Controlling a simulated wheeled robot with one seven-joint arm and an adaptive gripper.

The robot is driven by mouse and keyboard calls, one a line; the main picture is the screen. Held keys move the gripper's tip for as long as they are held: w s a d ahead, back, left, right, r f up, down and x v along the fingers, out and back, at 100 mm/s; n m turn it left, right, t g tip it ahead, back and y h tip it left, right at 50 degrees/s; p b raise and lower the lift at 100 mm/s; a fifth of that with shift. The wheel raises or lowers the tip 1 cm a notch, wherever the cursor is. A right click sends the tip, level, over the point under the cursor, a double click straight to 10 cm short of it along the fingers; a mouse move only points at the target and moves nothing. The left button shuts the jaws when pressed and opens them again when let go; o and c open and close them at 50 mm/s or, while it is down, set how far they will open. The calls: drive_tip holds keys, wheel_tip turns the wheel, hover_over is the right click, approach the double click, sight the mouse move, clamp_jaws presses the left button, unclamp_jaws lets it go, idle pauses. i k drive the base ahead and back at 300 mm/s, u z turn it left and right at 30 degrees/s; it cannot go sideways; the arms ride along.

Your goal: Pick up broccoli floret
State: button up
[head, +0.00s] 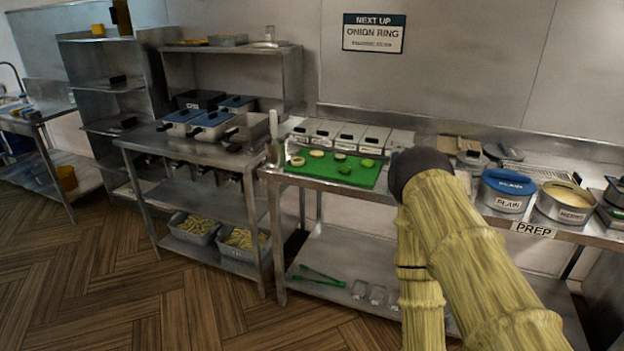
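A green cutting board (310,173) lies on the steel prep table. Several small pieces lie apart on it. A bright green piece (367,163) near the board's right side may be the broccoli floret, and a darker green piece (344,170) lies just to its left and nearer. Both are too small to identify for sure. The other pieces are pale and roundish. My arm, in a yellowish cover with a dark joint, rises at the right of the board and hides part of the table. My gripper cannot be seen.
Lidded pans (345,136) line the table's back. A blue-lidded tub (508,184) and a steel pot (565,200) stand right of my arm. Fryers (210,125) stand left of the board. Green tongs (318,275) lie on the lower shelf. The wooden floor in front is clear.

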sight(345, 170)
drive_tip(key=u, duration=0.6)
drive_tip(key=i, duration=1.1)
drive_tip(key=z, duration=0.15)
